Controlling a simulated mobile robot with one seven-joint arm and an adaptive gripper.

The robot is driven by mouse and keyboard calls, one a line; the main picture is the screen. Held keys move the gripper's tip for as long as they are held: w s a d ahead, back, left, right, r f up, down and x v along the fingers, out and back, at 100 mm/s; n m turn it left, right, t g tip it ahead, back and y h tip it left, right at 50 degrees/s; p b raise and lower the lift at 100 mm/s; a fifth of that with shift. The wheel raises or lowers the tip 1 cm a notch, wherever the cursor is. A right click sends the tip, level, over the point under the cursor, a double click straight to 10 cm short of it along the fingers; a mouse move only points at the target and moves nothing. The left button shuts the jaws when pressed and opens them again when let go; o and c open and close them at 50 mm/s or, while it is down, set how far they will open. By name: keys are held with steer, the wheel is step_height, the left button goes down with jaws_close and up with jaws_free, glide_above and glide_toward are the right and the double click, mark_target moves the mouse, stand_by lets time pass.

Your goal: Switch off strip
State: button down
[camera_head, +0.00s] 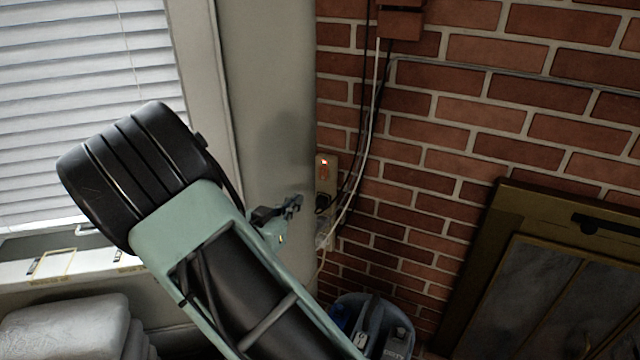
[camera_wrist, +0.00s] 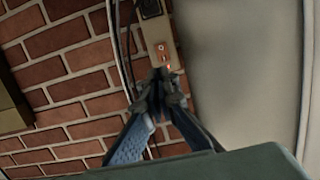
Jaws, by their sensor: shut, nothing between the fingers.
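The power strip (camera_head: 326,177) is a narrow beige strip fixed upright in the corner between the brick wall and the pale wall. A red light glows near its top in the head view. In the wrist view the strip (camera_wrist: 160,38) shows a small reddish switch area, with a dark plug at its far end. My gripper (camera_head: 297,202) is shut and empty, just left of and below the strip in the head view. In the wrist view the fingertips (camera_wrist: 163,76) overlap the red-lit part of the strip; whether they touch it I cannot tell.
Black and white cables (camera_head: 368,120) run along the brick wall beside the strip. A bucket (camera_head: 375,318) with bottles stands on the floor below. A brass-framed fireplace screen (camera_head: 480,250) is at the right. A window with blinds (camera_head: 85,85) and folded grey cloth (camera_head: 65,325) are at the left.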

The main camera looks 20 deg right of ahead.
mark_target(324, 179)
steer(key=shift+d+f, duration=0.1)
stand_by(0.3)
steer(key=x, duration=1.4)
steer(key=shift+b, duration=0.3)
steer(key=shift+w+d+f+b, duration=0.1)
steer(key=shift+f+b, duration=0.25)
steer(key=shift+b, duration=0.55)
steer(key=shift+w+f+t+h+b, duration=0.15)
steer(key=shift+t+h+b, duration=0.25)
steer(key=shift+b, duration=0.25)
steer(key=shift+d+b, duration=0.1)
steer(key=shift+b, duration=0.65)
steer(key=shift+r, duration=0.25)
steer(key=shift+f, duration=0.1)
